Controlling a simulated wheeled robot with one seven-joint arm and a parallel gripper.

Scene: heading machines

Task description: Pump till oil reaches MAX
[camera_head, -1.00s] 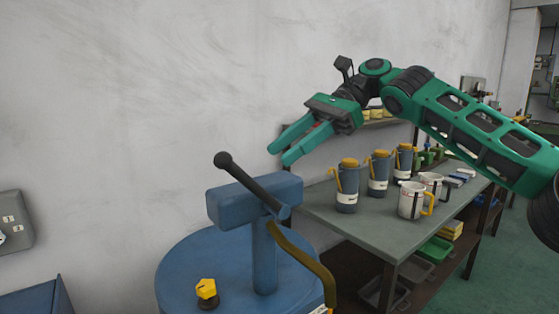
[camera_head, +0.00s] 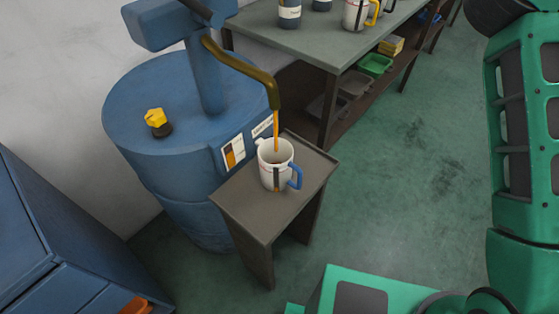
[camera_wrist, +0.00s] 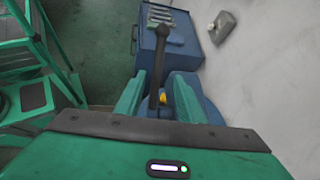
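A white mug (camera_head: 274,168) with a blue handle stands upright on a small stand (camera_head: 240,210). A thin orange stream of oil (camera_head: 276,130) falls from the pump's curved spout (camera_head: 250,68) into it. A dark strip shows on the mug's side; the oil level and a MAX mark are too small to read. The blue pump (camera_head: 207,75) stands on a blue drum (camera_head: 140,95). Its black lever (camera_wrist: 161,60) with a round knob lies in line with the gap between the fingers of my gripper (camera_wrist: 158,95). The fingers are apart; I cannot tell whether they touch the lever.
A yellow cap (camera_head: 155,117) sits on the drum. A workbench (camera_head: 300,40) with jugs and mugs stands behind, with trays on its lower shelf. A blue cabinet (camera_head: 50,240) is at the lower left. Green floor (camera_head: 420,170) is clear to the right.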

